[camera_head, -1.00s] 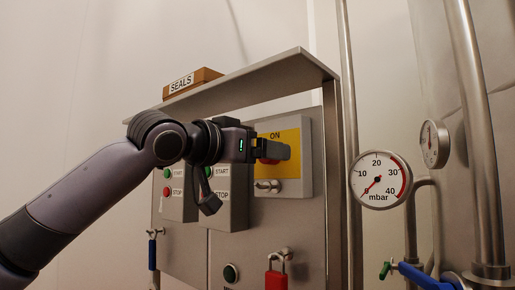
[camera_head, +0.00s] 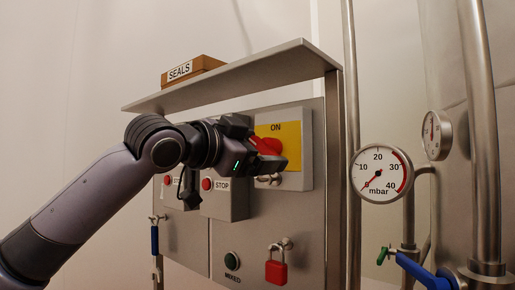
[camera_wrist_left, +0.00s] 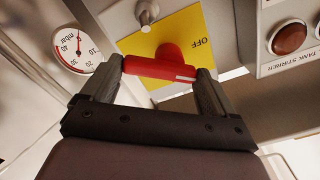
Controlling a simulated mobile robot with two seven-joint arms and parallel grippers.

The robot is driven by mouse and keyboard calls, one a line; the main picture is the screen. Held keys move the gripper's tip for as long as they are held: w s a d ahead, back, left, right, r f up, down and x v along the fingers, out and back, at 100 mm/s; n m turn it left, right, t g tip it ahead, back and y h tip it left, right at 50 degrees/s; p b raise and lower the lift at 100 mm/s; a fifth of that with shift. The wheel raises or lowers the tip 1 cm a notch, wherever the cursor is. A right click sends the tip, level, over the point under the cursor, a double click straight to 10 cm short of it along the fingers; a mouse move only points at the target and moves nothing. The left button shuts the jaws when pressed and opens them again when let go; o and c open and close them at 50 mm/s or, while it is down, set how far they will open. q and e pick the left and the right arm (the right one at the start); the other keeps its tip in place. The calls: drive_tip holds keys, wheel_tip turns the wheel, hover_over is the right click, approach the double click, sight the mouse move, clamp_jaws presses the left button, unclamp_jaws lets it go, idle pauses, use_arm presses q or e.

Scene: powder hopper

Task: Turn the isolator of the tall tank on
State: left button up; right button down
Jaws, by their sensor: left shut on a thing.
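The isolator is a grey box with a yellow plate (camera_head: 292,132) marked ON at its top. Its red handle (camera_head: 266,146) shows partly, behind my left gripper (camera_head: 272,163). In the left wrist view the red handle bar (camera_wrist_left: 158,68) lies between my two fingertips, which are shut on its ends. The yellow plate (camera_wrist_left: 135,44) is behind it, with the word OFF beside the handle's hub. In the head view the handle looks tilted, and the OFF mark is hidden by my gripper. My right gripper is not in view.
Boxes with red STOP buttons (camera_head: 222,185) sit left of the isolator, close under my wrist. A red padlock (camera_head: 276,272) hangs below. A shelf (camera_head: 235,75) with a SEALS box (camera_head: 192,70) juts out above. A gauge (camera_head: 380,173) and pipes stand to the right.

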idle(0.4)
use_arm(q)
drive_tip(key=o, duration=0.8)
drive_tip(key=shift+s+a, duration=0.1)
drive_tip(key=shift+s+a+b, duration=0.2)
drive_tip(key=shift+s+b, duration=0.1)
drive_tip(key=b+v, duration=0.2)
drive_tip(key=v, duration=0.4)
drive_tip(key=shift+s+a, duration=0.1)
drive_tip(key=shift+r, duration=0.1)
